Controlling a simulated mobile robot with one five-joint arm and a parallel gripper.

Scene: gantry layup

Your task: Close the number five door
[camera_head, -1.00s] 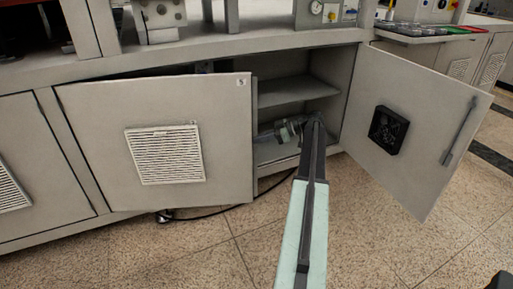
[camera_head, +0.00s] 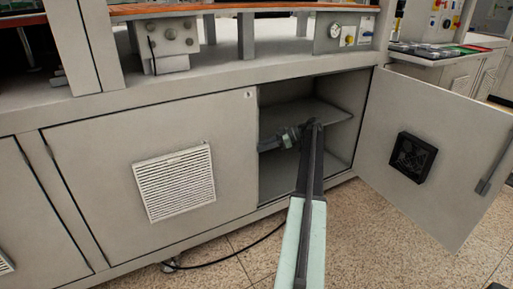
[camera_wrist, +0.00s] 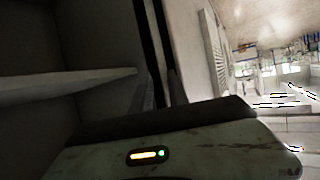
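The number five door (camera_head: 105,160) is the grey panel with a white vent grille. A small label, too small to read now, sits at its upper right corner. The door looks nearly flush with the cabinet front. My gripper (camera_head: 272,142) is in the open bay just right of this door's free edge, partly hidden behind that edge. In the wrist view the grille side of the door (camera_wrist: 191,40) is on the right and the dark bay on the left. Dark finger parts (camera_wrist: 163,92) show near the door edge; their gap is unclear.
The right-hand door (camera_head: 375,130) with a black fan stands wide open. A shelf (camera_head: 315,112) crosses the bay. The cabinet top above carries a gauge panel (camera_head: 342,32).

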